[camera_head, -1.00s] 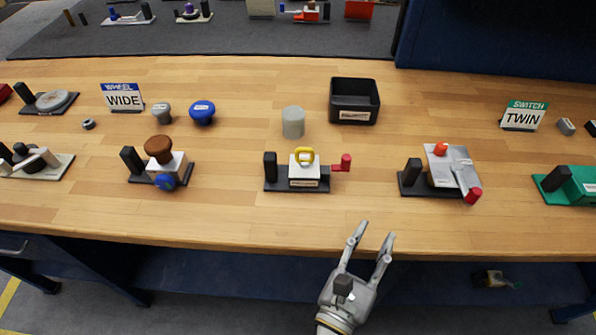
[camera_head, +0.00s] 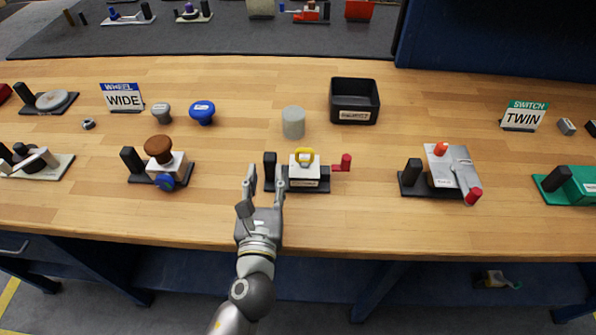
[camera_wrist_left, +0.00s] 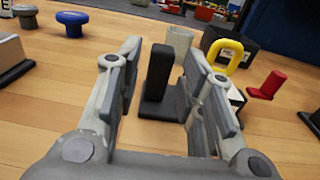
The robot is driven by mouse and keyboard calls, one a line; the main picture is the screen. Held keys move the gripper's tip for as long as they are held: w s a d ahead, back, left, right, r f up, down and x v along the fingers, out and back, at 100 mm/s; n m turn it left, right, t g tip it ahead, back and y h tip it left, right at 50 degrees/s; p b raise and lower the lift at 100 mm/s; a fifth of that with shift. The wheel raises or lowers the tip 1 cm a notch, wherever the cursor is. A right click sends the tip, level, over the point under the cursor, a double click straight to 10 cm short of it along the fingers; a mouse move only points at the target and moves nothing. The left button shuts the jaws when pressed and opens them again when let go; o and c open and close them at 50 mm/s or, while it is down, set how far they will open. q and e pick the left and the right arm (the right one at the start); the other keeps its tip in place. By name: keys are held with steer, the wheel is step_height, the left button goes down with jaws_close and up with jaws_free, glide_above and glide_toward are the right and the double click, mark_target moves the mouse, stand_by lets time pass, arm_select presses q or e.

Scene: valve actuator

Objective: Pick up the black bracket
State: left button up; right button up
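The black bracket (camera_head: 270,160) is an upright dark block at the left end of a dark base plate (camera_head: 314,187). The plate also carries a white box (camera_head: 302,173) with a yellow handle (camera_head: 304,156). My left gripper (camera_head: 265,172) is open at the front of the bracket. In the left wrist view the bracket (camera_wrist_left: 158,74) stands upright between and beyond the two open fingers (camera_wrist_left: 165,95), with a gap on its left. The right finger is close to the bracket and hides part of the white box. My right gripper is not in view.
A red handle (camera_head: 346,162) sticks out right of the white box. A grey cylinder (camera_head: 293,122) and a black bin (camera_head: 354,103) stand behind. Another fixture with a brown knob (camera_head: 158,149) stands left, and one with a tilted metal plate (camera_head: 452,168) right. Bare wood (camera_head: 225,200) lies between fixtures.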

mark_target(269, 163)
arm_select(q)
steer(key=shift+w+f, duration=0.15)
steer(key=shift+w, duration=3.1)
jaws_close()
